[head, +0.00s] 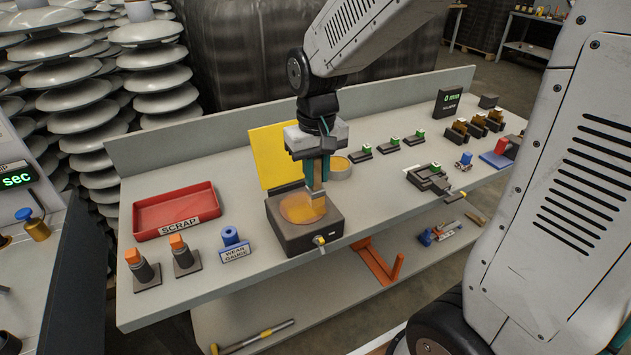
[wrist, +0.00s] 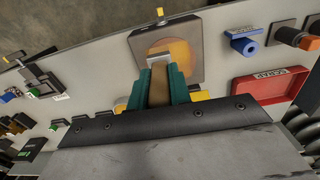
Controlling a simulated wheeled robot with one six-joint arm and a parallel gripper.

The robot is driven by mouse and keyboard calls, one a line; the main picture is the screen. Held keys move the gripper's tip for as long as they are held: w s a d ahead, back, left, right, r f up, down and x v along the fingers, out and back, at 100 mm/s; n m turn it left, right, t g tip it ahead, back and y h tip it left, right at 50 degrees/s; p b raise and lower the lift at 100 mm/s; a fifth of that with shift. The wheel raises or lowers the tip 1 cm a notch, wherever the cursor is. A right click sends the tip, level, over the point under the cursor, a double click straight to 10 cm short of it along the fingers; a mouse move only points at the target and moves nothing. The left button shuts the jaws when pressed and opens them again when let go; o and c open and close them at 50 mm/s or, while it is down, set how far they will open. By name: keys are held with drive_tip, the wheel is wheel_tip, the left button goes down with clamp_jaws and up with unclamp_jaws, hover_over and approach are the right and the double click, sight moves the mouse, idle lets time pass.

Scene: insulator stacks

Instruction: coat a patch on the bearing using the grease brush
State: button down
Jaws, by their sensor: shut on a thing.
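My gripper (head: 318,172) is shut on the grease brush (head: 317,192), whose wooden handle points down to a pale metal ferrule. The brush also shows in the wrist view (wrist: 159,88) between the teal fingers of my gripper (wrist: 160,82). The bearing appears to be the dark square block (head: 305,235), which carries a round amber patch (head: 297,209) on its top. The brush end is over the right part of this patch; I cannot tell whether it touches. The bearing (wrist: 140,45) and amber patch (wrist: 180,50) also show in the wrist view, with the bristles largely hidden.
A round tin (head: 341,170) and a yellow panel (head: 276,155) stand behind the bearing. A red scrap tray (head: 178,208), a blue wear gauge (head: 232,243) and two orange-topped pieces (head: 180,254) are to the left. Several small fixtures line the bench (head: 385,190) to the right.

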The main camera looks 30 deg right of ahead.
drive_tip(key=shift+r, duration=1.85)
drive_tip(key=shift+w, duration=0.1)
